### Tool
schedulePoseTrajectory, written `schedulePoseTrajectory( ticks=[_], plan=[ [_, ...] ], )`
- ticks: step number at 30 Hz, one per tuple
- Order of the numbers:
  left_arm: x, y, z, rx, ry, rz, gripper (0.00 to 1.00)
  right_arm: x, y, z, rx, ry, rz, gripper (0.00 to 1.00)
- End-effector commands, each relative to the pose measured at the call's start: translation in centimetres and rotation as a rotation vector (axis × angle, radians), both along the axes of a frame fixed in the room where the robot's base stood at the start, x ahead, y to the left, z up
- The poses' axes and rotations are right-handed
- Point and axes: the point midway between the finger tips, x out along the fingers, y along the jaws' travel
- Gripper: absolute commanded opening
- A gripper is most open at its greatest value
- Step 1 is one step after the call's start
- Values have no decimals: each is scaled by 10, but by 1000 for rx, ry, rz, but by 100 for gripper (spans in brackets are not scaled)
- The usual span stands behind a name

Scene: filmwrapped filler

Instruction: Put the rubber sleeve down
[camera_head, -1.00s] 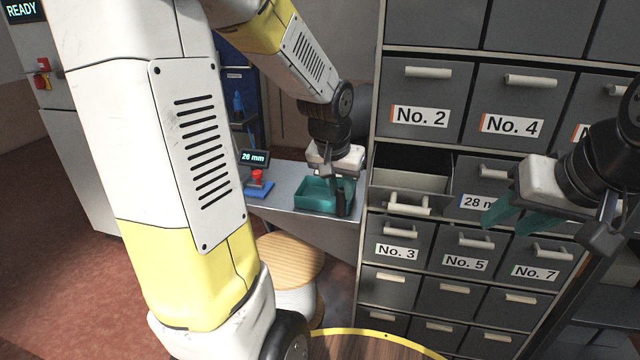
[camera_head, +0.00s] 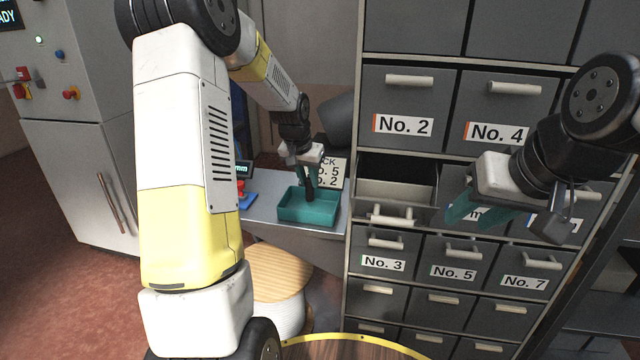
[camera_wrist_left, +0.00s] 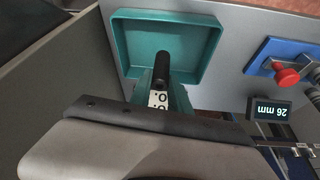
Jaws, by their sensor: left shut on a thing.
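The rubber sleeve (camera_head: 310,195) is a short black cylinder. My left gripper (camera_head: 305,180) is shut on it, with the sleeve pointing down at the teal tray (camera_head: 290,218) on the grey bench. In the left wrist view the sleeve (camera_wrist_left: 162,68) shows between the teal fingers (camera_wrist_left: 160,92), over the inside of the tray (camera_wrist_left: 120,40). I cannot tell whether the sleeve touches the tray's floor. My right gripper (camera_head: 474,212) has teal fingers spread apart and looks empty, in front of the drawer cabinet.
A blue stand with a red knob (camera_wrist_left: 287,77) and a 26 mm display (camera_wrist_left: 270,109) sit beside the tray. A drawer (camera_head: 392,215) under No. 2 is pulled out. A wooden-topped stool (camera_head: 275,272) stands below the bench. A pick sign (camera_head: 332,172) is behind the tray.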

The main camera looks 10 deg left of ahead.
Motion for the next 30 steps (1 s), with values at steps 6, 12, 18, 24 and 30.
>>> schedulePoseTrajectory(
  ticks=[6,12,18,24,30],
  plan=[
    [3,1,-15,0,3,0,0,0,0,0,0,0,0,40],
    [3,0,-36,0,0,-1,0,0,0,0,0,0,0,40],
    [3,0,-35,0,0,0,0,0,0,0,0,0,0,40],
    [3,0,-38,0,1,0,36,0,0,0,0,0,0,40],
    [3,0,-38,0,0,0,44,0,0,0,0,0,0,40]
  ],
)
